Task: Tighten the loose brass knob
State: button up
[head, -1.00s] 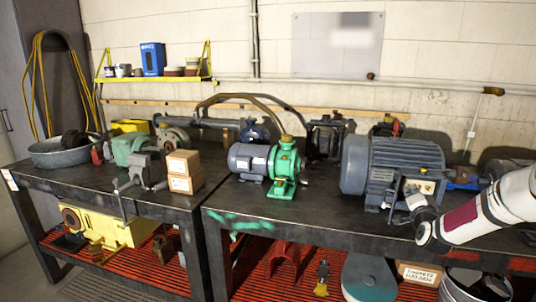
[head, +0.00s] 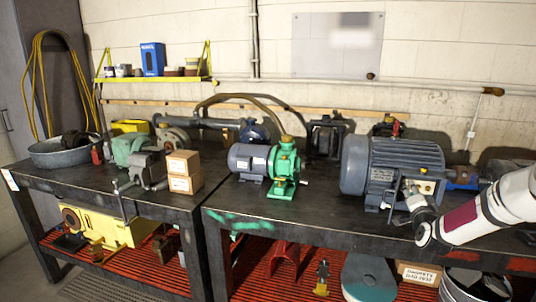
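The large blue-grey motor (head: 383,163) stands at the right of the workbench. A pale terminal plate (head: 427,187) with a small brass-coloured spot is on its front side. My gripper (head: 411,191) is at this plate, in front of the motor, with my white arm reaching in from the right. The gripper is small and dark here, so its fingers cannot be told apart, nor whether they touch a knob. The knob itself is not clearly visible; the gripper may hide it. A green pump with a brass-coloured cap (head: 286,139) stands left of the motor, apart from my gripper.
A smaller grey motor (head: 249,160) is joined to the green pump. A blue coupling (head: 462,178) lies right of the large motor. The bench front between pump and motor is clear.

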jog(key=p+v, duration=0.4)
jog(key=v, duration=0.3)
dwell(0.4)
